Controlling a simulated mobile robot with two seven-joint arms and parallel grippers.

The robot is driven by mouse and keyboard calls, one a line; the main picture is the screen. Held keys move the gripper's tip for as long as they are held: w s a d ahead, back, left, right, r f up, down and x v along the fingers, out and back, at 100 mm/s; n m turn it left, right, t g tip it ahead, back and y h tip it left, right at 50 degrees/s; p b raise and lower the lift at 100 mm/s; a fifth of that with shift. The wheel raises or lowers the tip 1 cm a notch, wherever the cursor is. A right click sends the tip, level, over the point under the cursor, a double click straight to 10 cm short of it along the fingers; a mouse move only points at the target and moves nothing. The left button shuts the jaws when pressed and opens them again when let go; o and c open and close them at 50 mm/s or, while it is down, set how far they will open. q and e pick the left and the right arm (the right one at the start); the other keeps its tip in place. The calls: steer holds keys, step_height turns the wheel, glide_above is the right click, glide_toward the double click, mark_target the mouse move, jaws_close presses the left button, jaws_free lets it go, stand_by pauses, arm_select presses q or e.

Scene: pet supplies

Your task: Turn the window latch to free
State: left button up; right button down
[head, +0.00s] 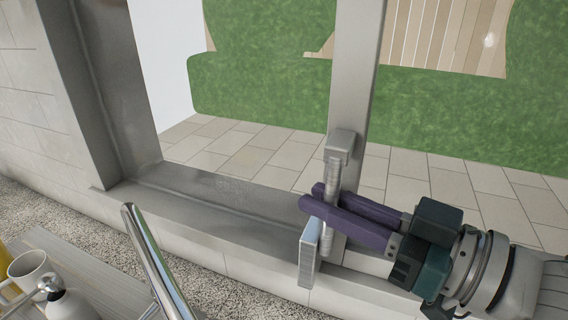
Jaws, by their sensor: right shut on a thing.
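The window latch (331,211) is a grey metal handle on the upright bar of the window frame (352,75). Its mount sits at the top, and the handle hangs down from it, roughly upright in the picture. A flat pale plate (308,254) shows at its lower end. My right gripper (311,200) comes in from the right with dark purple fingers, shut on the latch handle around its middle. One finger passes in front of the handle, partly hiding it. My left gripper is not in view.
A shiny metal rail (148,254) rises at the lower left. Beside it are a white mug (28,267) and a white pump bottle (70,303) near a grey ledge (85,262). The window sill (215,207) runs below the opening. Paving and hedges lie beyond.

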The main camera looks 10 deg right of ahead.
steer(key=shift+s, duration=0.1)
stand_by(0.7)
steer(key=s+a+r+m+g+p, duration=0.3)
steer(key=m+p, duration=0.4)
steer(key=m, duration=0.5)
steer(key=shift+s+a+r+m+g+p, duration=0.15)
steer(key=shift+s+r+m+g+p, duration=0.25)
steer(key=shift+s+r+g, duration=0.4)
stand_by(0.3)
steer(key=c, duration=1.1)
jaws_free()
